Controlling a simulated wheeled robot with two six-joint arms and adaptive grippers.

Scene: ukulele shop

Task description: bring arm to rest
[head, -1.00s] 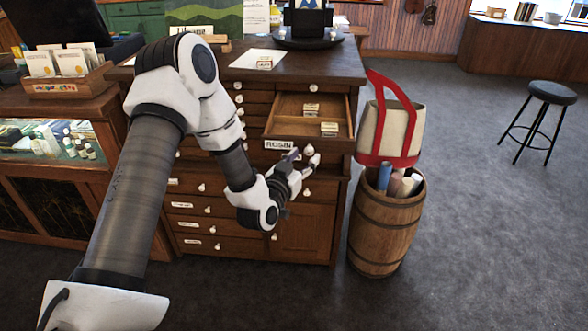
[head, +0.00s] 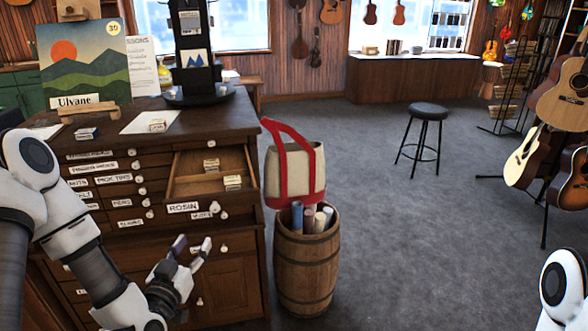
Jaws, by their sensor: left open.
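My left gripper (head: 188,256) is open and empty in the lower left of the head view, in front of the wooden drawer cabinet (head: 235,262). It is below the open drawer labelled ROSIN (head: 225,205) and apart from its front. Two small boxes lie in that drawer: one toward the back (head: 211,166) and one nearer the front (head: 232,183). My left arm comes in from the left edge, bent at the elbow. A white part of my right arm (head: 562,285) shows at the lower right edge; its gripper is out of view.
A barrel (head: 306,265) with rolled tubes and a red-and-cream tote bag (head: 296,170) stands just right of the cabinet. A black stool (head: 428,112) stands farther back. Guitars on stands (head: 525,155) are at the right. The grey floor between is clear.

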